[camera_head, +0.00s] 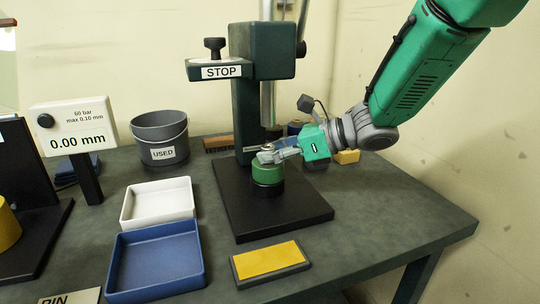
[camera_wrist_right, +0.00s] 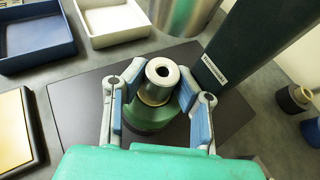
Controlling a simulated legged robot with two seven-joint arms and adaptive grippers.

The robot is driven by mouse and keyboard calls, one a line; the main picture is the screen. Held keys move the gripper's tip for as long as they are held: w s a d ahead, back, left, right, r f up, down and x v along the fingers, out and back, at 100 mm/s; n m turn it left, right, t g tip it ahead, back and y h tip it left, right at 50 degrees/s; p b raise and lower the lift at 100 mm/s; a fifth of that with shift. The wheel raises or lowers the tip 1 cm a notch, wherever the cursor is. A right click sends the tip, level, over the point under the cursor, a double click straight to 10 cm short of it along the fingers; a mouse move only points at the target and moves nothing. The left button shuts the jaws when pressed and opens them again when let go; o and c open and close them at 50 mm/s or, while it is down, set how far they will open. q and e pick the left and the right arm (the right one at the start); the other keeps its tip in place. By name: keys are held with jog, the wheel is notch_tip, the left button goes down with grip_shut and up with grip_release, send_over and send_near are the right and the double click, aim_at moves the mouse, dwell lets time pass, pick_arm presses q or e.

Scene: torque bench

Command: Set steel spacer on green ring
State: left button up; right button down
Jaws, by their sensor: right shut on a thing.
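The green ring (camera_head: 267,174) sits on a dark cylinder on the black base plate of the press, under the vertical steel ram. My right gripper (camera_head: 268,153) is just above the green ring, coming in from the right. In the right wrist view the gripper (camera_wrist_right: 160,84) is shut on the steel spacer (camera_wrist_right: 161,74), a short pale metal cylinder with a hole, upright between the blue pads. The green ring (camera_wrist_right: 147,113) shows directly below the spacer, with a tan rim between them. I cannot tell whether the spacer touches the ring. My left gripper is not in view.
The press column (camera_head: 245,110) with the STOP arm stands just behind. A white tray (camera_head: 128,220), a blue tray (camera_head: 113,268) and a grey USED bucket (camera_head: 143,131) are left. A yellow-topped block (camera_head: 270,264) lies in front.

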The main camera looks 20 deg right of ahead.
jog(key=shift+r, duration=0.1)
jog(key=c, duration=1.3)
grip_release()
jog(key=shift+s+r, duration=0.1)
jog(key=p+v, duration=0.2)
jog(key=v, duration=1)
